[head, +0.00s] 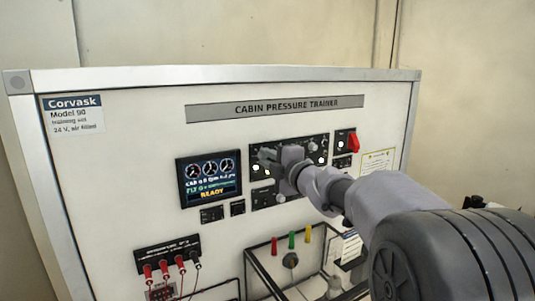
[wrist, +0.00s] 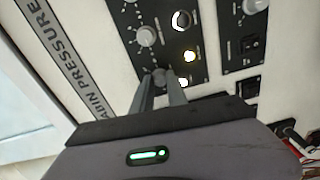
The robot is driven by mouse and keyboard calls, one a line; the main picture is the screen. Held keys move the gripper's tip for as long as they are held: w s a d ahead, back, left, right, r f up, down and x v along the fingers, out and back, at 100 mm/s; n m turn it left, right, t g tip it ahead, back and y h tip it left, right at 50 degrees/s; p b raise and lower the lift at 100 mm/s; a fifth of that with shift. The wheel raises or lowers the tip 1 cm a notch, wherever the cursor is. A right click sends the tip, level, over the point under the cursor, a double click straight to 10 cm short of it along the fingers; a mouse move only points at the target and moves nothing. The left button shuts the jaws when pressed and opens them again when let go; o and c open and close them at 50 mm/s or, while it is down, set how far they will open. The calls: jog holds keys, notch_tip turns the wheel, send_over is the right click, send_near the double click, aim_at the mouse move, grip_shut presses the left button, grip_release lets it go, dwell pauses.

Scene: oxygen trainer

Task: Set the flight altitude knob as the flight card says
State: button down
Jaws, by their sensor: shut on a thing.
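My gripper (wrist: 160,84) is shut on a small grey knob (wrist: 162,74) at the edge of the black control panel (wrist: 168,45). In the head view my gripper (head: 282,165) reaches the panel's left part and hides the knob. I cannot read the knob's label or its pointer setting. A display (head: 208,178) left of the panel shows three dials, a CAB line, an FLT line and yellow "READY". A white printed sheet (head: 378,161) with a green-yellow border is at the right of the board; its text is too small to read, so I cannot tell if it is the flight card.
Another knob (wrist: 147,36) and lit round lamps (wrist: 190,56) are close beside my fingers. A red switch (head: 353,142) is at the upper right. Red and black plugs (head: 165,268) are at the lower left. A wire-framed bin (head: 262,262) stands below the panel, beneath my arm.

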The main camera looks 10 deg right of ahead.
jog(key=m+p, duration=0.4)
jog(key=m, duration=0.6)
jog(key=shift+m, duration=0.3)
jog(key=shift+f+m+p, duration=0.1)
jog(key=shift+m+p, duration=0.3)
jog(key=shift+m, duration=1.5)
jog(key=c, duration=1.3)
grip_release()
jog(key=shift+s+d, duration=0.1)
